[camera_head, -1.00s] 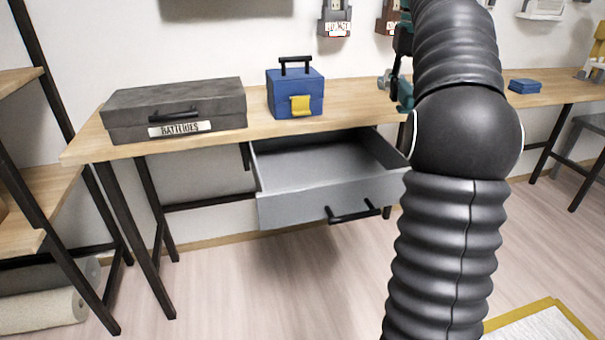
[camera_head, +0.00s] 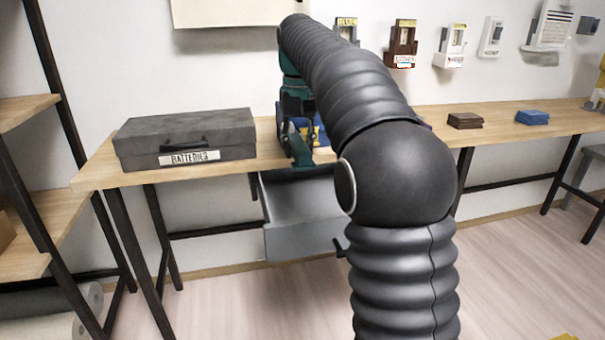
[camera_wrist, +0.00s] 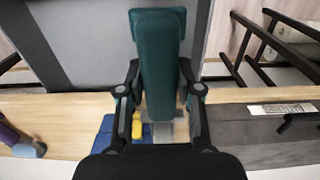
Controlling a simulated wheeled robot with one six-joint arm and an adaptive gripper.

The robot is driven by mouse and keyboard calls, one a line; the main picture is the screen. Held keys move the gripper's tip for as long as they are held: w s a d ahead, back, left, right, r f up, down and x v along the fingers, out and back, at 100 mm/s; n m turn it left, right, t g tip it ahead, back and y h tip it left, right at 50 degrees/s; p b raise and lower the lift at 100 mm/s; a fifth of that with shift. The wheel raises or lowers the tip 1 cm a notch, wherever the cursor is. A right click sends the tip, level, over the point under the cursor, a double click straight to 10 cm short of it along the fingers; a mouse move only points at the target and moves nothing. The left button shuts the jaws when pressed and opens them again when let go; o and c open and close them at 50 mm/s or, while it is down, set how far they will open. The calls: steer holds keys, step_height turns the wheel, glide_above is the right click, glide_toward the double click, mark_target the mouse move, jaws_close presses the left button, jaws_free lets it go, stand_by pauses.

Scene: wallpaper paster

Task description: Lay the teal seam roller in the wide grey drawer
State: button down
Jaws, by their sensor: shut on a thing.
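The teal seam roller (camera_wrist: 160,45) is between the fingers of my gripper (camera_wrist: 161,80) in the wrist view, its broad end pointing up the picture. My gripper is shut on it. In the head view my gripper (camera_head: 300,145) is above the table's front edge, by the back left of the open drawer; teal parts show there, but roller and gripper are hard to tell apart. The wide grey drawer (camera_head: 285,243) is pulled out below the tabletop, its right part hidden by my arm. In the wrist view grey drawer surface (camera_wrist: 100,45) lies behind the roller.
A dark grey case labelled BATTERIES (camera_head: 228,135) stands left on the wooden table (camera_head: 205,175). A blue box (camera_wrist: 112,130) with a yellow latch stands close behind the gripper. Brown (camera_head: 465,120) and blue (camera_head: 532,117) stacks lie to the right.

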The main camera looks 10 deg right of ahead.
mark_target(299, 143)
steer(key=shift+f+b, duration=0.55)
steer(key=shift+f, duration=2.1)
steer(key=shift+f, duration=0.4)
steer(key=shift+f, duration=0.2)
steer(key=c, duration=0.8)
jaws_free()
steer(key=shift+o, duration=0.2)
step_height(299, 143, up, 12)
steer(key=shift+r+p, duration=0.25)
steer(key=shift+p, duration=0.55)
steer(key=shift+r, duration=0.35)
steer(key=shift+s, duration=0.1)
